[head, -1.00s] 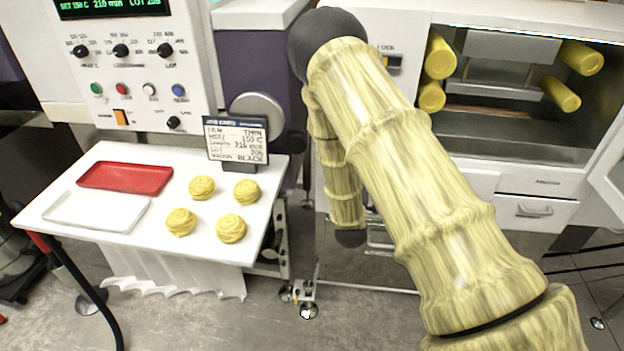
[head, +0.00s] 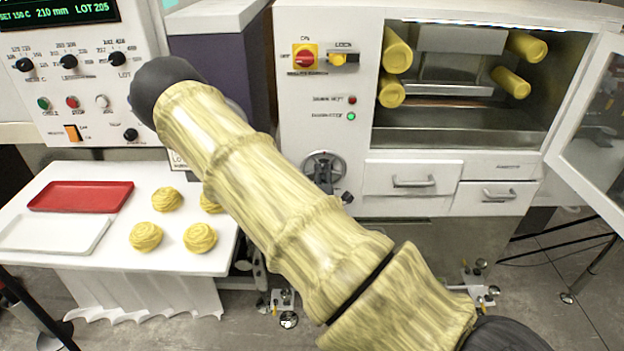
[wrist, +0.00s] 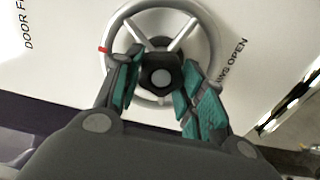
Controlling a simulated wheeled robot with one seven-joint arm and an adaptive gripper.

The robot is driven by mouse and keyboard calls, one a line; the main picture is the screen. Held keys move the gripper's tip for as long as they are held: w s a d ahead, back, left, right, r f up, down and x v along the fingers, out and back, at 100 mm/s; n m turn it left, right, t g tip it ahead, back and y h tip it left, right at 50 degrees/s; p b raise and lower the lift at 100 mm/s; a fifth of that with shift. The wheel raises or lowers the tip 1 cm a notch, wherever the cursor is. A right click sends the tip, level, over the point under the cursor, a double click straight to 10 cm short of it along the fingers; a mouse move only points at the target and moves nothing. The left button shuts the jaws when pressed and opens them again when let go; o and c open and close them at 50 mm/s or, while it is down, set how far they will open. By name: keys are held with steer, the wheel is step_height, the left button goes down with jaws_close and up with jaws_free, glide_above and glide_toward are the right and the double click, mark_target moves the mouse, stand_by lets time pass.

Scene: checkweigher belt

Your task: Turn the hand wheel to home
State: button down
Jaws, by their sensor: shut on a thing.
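The hand wheel (wrist: 211,38) is a grey ring with spokes and a dark hub (wrist: 161,78), mounted on a white panel. A red mark (wrist: 104,49) sits on the left of its rim in the wrist view. My gripper (wrist: 160,70) is shut on the wheel at its hub, with a teal-padded finger on each side. The fingers hide part of the lower rim. In the head view the hand wheel (head: 322,163) is small, on the front of the white cabinet left of the drawers, and my arm covers the area beside it.
The white cabinet (head: 325,110) has a red-and-yellow switch (head: 305,57), a lit green lamp (head: 351,116), drawers (head: 413,181) and an open glass door (head: 600,120) at right. A table at left holds a red tray (head: 80,196), a white tray (head: 55,234) and yellow dough nests (head: 146,236).

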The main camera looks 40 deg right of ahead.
steer(key=shift+s+f, duration=0.1)
steer(key=c, duration=0.9)
jaws_free()
steer(key=shift+a, duration=0.1)
steer(key=v, duration=1.1)
steer(key=shift+s+a, duration=0.3)
